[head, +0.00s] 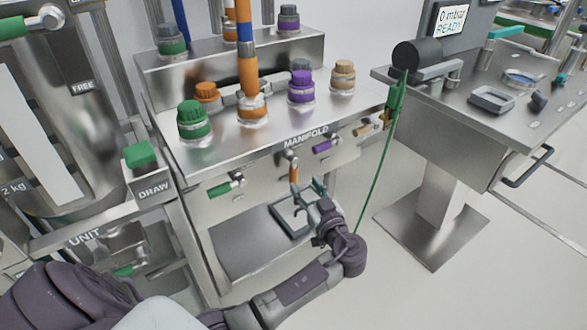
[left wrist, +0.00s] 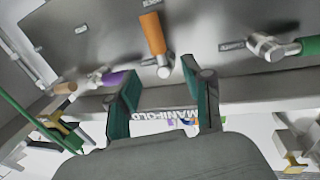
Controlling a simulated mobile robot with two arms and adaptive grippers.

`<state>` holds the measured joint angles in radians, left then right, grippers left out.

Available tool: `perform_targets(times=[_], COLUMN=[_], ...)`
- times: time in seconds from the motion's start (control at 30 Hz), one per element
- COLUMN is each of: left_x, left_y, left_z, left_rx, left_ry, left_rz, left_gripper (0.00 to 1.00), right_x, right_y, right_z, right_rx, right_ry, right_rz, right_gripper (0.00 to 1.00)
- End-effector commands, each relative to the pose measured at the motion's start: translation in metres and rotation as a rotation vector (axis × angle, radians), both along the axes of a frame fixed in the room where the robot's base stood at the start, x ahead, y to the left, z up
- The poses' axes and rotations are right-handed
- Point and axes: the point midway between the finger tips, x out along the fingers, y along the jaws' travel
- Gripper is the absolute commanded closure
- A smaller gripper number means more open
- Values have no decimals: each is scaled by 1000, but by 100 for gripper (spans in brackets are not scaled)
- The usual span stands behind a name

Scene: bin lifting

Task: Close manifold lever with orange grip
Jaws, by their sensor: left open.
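The manifold (head: 300,158) has a row of levers on its front. The lever with the orange grip (head: 294,172) hangs downward from its metal pivot. In the left wrist view, which is upside down, the orange grip (left wrist: 152,33) points up, with the metal pivot (left wrist: 165,67) below it. My left gripper (head: 308,190) is open in front of the manifold, close to the orange grip. In the left wrist view the fingers of my left gripper (left wrist: 160,72) are apart, with the pivot appearing between the tips. Contact cannot be told. My right gripper is not in view.
A green lever (head: 222,188), a purple lever (head: 323,146) and a tan lever (head: 363,130) lie roughly sideways on the same front. A grey tray (head: 284,231) is on the lower shelf. A green cable (head: 388,145) hangs to the right, beside a steel bench (head: 450,110).

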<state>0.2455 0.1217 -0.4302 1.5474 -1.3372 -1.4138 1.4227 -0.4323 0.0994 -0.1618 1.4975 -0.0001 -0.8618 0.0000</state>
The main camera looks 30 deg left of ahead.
Motion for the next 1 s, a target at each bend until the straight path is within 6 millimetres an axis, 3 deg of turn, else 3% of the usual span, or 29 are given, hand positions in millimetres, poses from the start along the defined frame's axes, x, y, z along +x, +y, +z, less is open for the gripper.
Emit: perform_targets(times=[0.2, 0.4, 0.83, 0.87, 1.0], left_x=[27, 43, 49, 49, 49], left_y=[40, 64, 73, 73, 73], left_z=[1, 0, -1, -1, -1], left_rx=[2, 2, -1, -1, -1], left_ry=[2, 3, 4, 4, 4], left_rz=[0, 0, -2, -2, -2], left_gripper=[50, 50, 50, 51, 74], right_x=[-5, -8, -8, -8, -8], right_y=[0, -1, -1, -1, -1], right_z=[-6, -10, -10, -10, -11], right_rx=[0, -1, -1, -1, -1], right_ry=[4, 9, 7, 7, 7], right_rz=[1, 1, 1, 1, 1], right_gripper=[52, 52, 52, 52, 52])
